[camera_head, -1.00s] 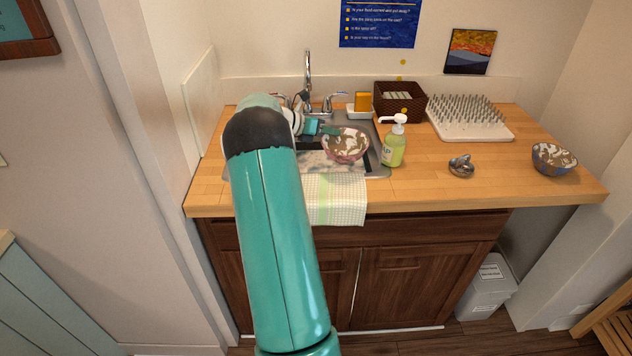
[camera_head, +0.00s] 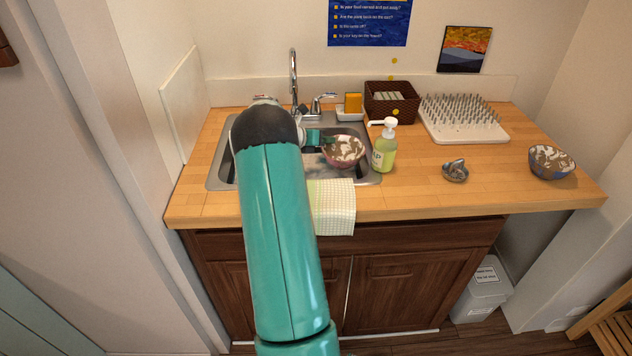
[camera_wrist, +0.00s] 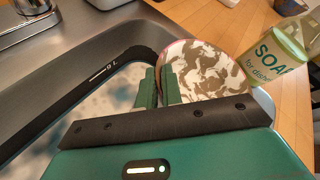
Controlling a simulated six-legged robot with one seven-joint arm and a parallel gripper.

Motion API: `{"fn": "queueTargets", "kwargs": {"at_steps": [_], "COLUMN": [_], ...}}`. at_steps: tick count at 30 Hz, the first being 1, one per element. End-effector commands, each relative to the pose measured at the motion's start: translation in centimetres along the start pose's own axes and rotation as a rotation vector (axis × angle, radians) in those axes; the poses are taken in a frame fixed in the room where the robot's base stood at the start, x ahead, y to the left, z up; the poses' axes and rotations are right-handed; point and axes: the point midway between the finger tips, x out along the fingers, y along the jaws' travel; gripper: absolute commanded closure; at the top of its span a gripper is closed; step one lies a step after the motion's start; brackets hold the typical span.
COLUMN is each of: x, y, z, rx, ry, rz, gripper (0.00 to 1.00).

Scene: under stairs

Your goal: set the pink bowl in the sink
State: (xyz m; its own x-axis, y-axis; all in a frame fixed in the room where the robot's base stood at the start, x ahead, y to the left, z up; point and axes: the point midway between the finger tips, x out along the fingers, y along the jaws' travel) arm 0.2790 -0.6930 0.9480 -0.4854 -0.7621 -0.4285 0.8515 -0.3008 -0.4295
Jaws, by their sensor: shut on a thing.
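The pink bowl (camera_head: 343,151), with a brown and white patterned inside, is at the right part of the sink (camera_head: 222,177) in the head view. My gripper (camera_head: 329,141) is shut on its left rim. In the wrist view the bowl (camera_wrist: 206,68) is tilted, and my green fingers (camera_wrist: 161,86) pinch its near edge. The bowl is beside the sink's right rim, close to the soap bottle. I cannot tell whether its underside touches the sink. My arm hides the middle of the sink in the head view.
A soap bottle (camera_head: 384,147) stands just right of the sink. The faucet (camera_head: 293,80) rises behind it. A towel (camera_head: 332,206) hangs over the front. A blue bowl (camera_head: 550,163), small metal object (camera_head: 455,170), basket (camera_head: 391,102) and spiked rack (camera_head: 462,120) are on the counter.

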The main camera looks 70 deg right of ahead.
Motion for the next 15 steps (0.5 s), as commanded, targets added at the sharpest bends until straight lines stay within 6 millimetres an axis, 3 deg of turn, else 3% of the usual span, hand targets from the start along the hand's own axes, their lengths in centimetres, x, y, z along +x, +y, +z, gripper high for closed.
{"fn": "queueTargets", "kwargs": {"at_steps": [9, 15], "x": [1.5, 2.2], "y": [2.4, 3.2], "z": [-4.5, -6.0], "rx": [-0.001, -0.001], "ry": [0.001, 0.000], "rz": [0.004, 0.004], "gripper": [1.00, 1.00]}}
